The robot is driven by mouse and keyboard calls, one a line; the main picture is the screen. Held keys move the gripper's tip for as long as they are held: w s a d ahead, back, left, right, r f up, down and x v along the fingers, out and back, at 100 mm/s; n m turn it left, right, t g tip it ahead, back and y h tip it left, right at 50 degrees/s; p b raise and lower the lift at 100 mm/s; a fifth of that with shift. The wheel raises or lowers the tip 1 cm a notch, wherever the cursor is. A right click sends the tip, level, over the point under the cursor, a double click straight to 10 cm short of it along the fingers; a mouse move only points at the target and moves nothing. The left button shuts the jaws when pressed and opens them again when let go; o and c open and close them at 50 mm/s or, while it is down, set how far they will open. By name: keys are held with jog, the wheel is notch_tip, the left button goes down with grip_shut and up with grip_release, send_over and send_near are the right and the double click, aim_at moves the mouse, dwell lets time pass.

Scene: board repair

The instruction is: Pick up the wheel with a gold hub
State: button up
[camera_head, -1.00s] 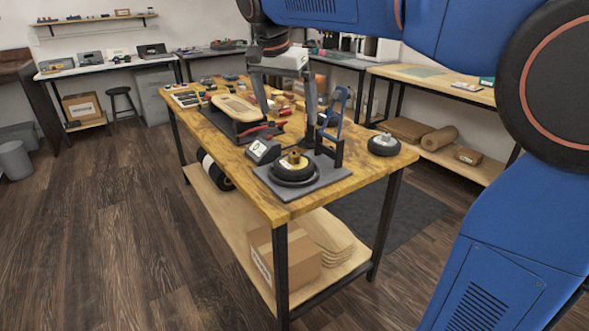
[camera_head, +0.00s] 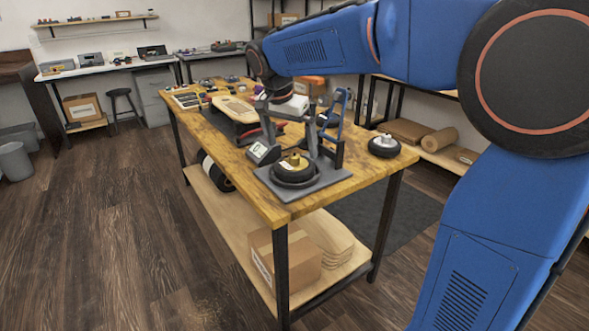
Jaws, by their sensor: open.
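The wheel with a gold hub (camera_head: 293,174) is black and lies flat on a dark grey base plate (camera_head: 318,182) near the front corner of the wooden workbench. Its gold hub stands up from the middle. My gripper (camera_head: 293,149) is open and empty, pointing down, with its two fingers spread just above and behind the wheel in this view. I cannot tell whether a finger touches anything.
A small display box (camera_head: 263,152) stands left of the wheel. A blue upright tool (camera_head: 338,115) rises close on the right. Another black wheel with a grey hub (camera_head: 384,146) lies farther right. A skateboard deck (camera_head: 236,108) and small parts lie farther back. The bench's front right is clear.

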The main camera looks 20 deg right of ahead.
aim_at(294, 156)
jog(key=shift+x, duration=2.75)
jog(key=c, duration=1)
jog(key=shift+r, duration=0.2)
